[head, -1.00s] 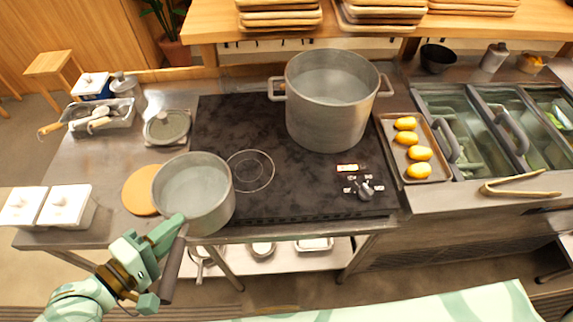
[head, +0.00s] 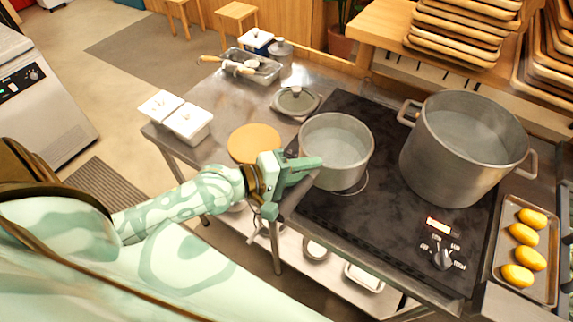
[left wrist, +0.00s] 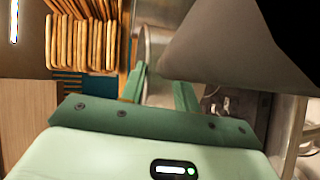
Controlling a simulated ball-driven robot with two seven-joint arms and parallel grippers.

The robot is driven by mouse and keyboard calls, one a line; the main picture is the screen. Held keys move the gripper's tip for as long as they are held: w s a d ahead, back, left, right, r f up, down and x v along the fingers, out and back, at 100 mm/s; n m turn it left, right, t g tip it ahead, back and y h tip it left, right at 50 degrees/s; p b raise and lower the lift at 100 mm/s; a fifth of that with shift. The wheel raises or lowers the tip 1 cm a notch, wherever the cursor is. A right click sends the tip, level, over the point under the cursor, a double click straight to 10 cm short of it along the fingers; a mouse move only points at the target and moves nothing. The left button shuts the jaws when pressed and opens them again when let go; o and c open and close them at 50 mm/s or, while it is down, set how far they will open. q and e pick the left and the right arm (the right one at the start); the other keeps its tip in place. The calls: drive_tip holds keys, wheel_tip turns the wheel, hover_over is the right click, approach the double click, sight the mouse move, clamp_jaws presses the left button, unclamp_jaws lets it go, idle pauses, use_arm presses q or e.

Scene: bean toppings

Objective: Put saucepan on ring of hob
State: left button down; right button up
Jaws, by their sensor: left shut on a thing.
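The grey saucepan (head: 338,152) is upright at the hob's left part, over much of the ring. An arc of the ring (head: 362,186) shows at the pan's lower right; the rest is hidden beneath it. I cannot tell whether the pan touches the hob (head: 390,225). My left gripper (head: 290,180) is shut on the saucepan's handle, at the pan's lower left. In the left wrist view the left gripper's fingers (left wrist: 162,88) show, but the grip itself is unclear. My right gripper is not in view.
A large stockpot (head: 460,150) stands on the hob right of the saucepan. A round wooden board (head: 254,143) and a lidded grey dish (head: 296,101) are to the left. A tray (head: 507,205) with several yellow items lies right of the hob. The hob's front middle is clear.

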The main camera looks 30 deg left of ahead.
sight(323, 179)
use_arm(q)
drive_tip(key=w+f+b, duration=0.1)
drive_tip(key=w+f, duration=0.1)
drive_tip(key=w+d+f+b, duration=0.1)
drive_tip(key=w+f, duration=0.1)
drive_tip(key=w+d+f+b, duration=0.1)
drive_tip(key=shift+w+f, duration=0.4)
drive_tip(key=f+b, duration=0.1)
drive_tip(key=f, duration=0.1)
drive_tip(key=f+b, duration=0.1)
drive_tip(key=shift+w+d+f, duration=0.1)
drive_tip(key=shift+w+f, duration=0.1)
drive_tip(key=shift+f, duration=0.15)
drive_tip(key=shift+r, duration=0.1)
drive_tip(key=c, duration=1.4)
unclamp_jaws()
drive_tip(key=shift+s+f, duration=0.15)
drive_tip(key=shift+f, duration=0.15)
drive_tip(key=o, duration=0.4)
drive_tip(key=shift+c, duration=0.2)
drive_tip(key=shift+r, duration=0.1)
